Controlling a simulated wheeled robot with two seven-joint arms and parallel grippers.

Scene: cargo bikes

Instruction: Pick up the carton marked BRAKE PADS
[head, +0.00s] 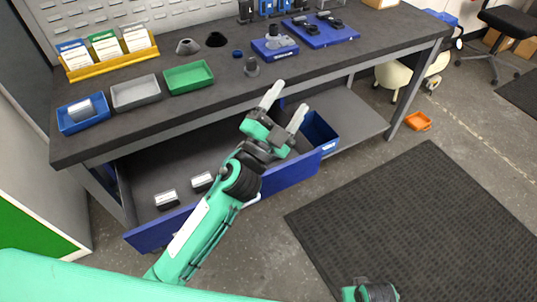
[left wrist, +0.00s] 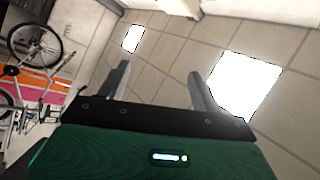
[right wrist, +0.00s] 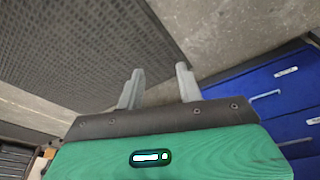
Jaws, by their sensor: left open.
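No carton with a readable BRAKE PADS mark shows.
The workbench (head: 120,148) holds a grey tray (head: 136,92), a green tray (head: 188,77), a blue tray (head: 83,114) and a yellow rack (head: 110,62). A dark mat (head: 420,215) covers clear floor at the right.

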